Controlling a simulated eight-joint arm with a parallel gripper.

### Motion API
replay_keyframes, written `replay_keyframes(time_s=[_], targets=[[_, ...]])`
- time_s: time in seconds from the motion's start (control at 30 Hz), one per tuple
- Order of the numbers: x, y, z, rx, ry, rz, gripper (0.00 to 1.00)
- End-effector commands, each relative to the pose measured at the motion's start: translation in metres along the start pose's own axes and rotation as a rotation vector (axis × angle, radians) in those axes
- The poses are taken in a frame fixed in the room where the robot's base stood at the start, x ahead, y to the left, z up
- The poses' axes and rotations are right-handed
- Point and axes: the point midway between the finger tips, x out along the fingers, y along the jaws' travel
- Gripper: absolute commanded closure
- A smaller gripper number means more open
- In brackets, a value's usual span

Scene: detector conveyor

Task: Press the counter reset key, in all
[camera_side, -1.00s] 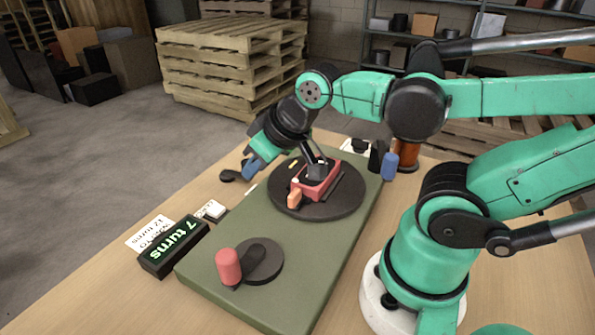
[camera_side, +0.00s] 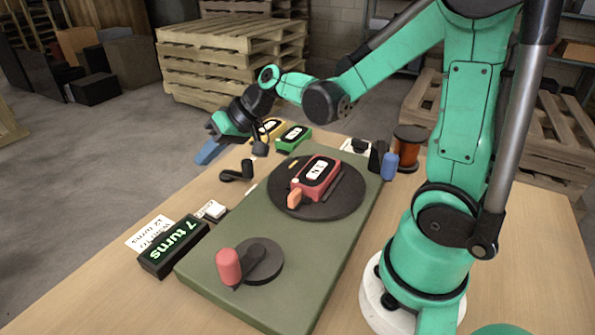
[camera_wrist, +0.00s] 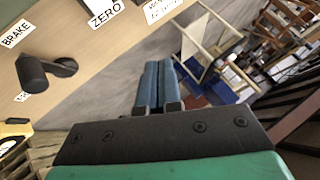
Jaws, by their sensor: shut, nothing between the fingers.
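The black counter box (camera_side: 172,247) at the front left of the table shows "7 turns" in lit letters. A small whitish block (camera_side: 211,209), seemingly the reset key, sits beside it with a white label. In the wrist view a "ZERO" card (camera_wrist: 106,11) shows at the top edge; the key itself cannot be made out there. My gripper (camera_side: 206,154) is shut and empty. Its blue fingers (camera_wrist: 159,72) are together in the wrist view. It is in the air, well apart from the key and behind it in the side view.
A black lever (camera_side: 238,172), also in the wrist view (camera_wrist: 38,72) near a "BRAKE" card (camera_wrist: 16,33), stands between my gripper and the key. A red unit (camera_side: 316,178) rests on the turntable (camera_side: 346,203). A red-handled crank (camera_side: 229,266) rises from the green base (camera_side: 205,278).

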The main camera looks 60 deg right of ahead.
Motion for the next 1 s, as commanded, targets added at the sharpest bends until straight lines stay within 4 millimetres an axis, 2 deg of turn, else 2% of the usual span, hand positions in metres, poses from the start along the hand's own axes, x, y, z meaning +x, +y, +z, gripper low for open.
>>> replay_keyframes(time_s=[0.47,1.0], targets=[[0.004,0.003,0.001,0.001,0.001,-0.003,1.0],[0.051,0.037,0.035,0.001,0.001,-0.002,1.0]])
